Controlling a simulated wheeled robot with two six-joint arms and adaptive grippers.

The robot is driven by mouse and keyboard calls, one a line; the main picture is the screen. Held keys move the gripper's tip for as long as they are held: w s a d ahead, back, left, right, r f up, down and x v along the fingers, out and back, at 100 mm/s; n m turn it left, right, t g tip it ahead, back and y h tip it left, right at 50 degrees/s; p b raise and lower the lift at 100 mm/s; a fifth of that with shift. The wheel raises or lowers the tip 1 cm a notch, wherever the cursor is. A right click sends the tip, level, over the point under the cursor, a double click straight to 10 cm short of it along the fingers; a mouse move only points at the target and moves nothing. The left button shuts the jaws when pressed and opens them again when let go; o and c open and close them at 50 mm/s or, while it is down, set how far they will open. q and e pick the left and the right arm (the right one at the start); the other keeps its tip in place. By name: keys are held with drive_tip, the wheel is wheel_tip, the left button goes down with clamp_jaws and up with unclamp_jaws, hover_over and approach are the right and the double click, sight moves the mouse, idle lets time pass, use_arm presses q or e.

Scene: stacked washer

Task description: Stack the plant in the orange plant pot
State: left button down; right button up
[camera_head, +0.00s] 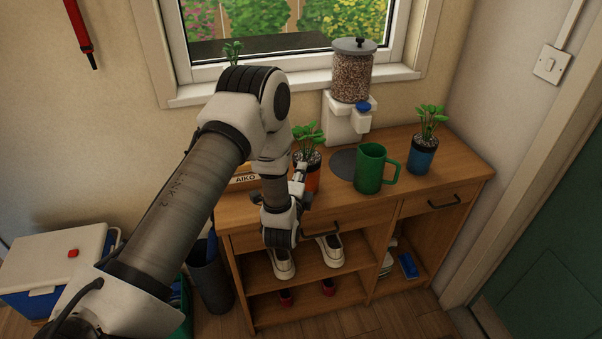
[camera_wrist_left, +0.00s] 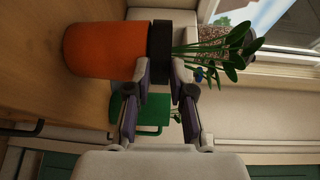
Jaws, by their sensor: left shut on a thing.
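The orange plant pot (camera_head: 313,181) stands on the wooden cabinet top, partly hidden by my left arm. The leafy green plant (camera_head: 308,135) rises above it. In the left wrist view the orange pot (camera_wrist_left: 105,50) lies sideways, with the plant's black rim (camera_wrist_left: 160,52) right against its mouth and the leaves (camera_wrist_left: 228,48) beyond. My left gripper (camera_head: 300,185) is at the near side of the pot. Its fingers (camera_wrist_left: 162,80) are shut on the plant's black rim, one on each side. How deep the plant sits in the pot is hidden. My right gripper is not in view.
A green jug (camera_head: 369,170) stands right of the orange pot, and a plant in a blue pot (camera_head: 421,158) stands further right. A grain dispenser (camera_head: 352,78) is behind. Another plant (camera_head: 232,52) shows near the window, partly hidden by my arm. The cabinet's front right top is clear.

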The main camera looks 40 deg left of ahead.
use_arm(q)
drive_tip(key=c, duration=1.3)
unclamp_jaws()
drive_tip(key=shift+r, duration=0.1)
drive_tip(key=r+b+v, duration=0.1)
drive_tip(key=b+v, duration=0.1)
drive_tip(key=v, duration=1)
drive_tip(key=s+d+f+n+g+h, duration=0.3)
drive_tip(key=s+d+f+n+g, duration=0.25)
drive_tip(key=f, duration=0.45)
drive_tip(key=s+d+f+n+g+h, duration=0.2)
drive_tip(key=s+f+n+g+h, duration=0.15)
drive_tip(key=s+f+g, duration=0.45)
drive_tip(key=s+d+f+n+g, duration=0.2)
drive_tip(key=s+f+n, duration=0.2)
drive_tip(key=s, duration=0.7)
drive_tip(key=shift+s+d+f+n+g, duration=0.25)
drive_tip(key=shift+f+n+g, duration=0.15)
drive_tip(key=shift+f, duration=0.45)
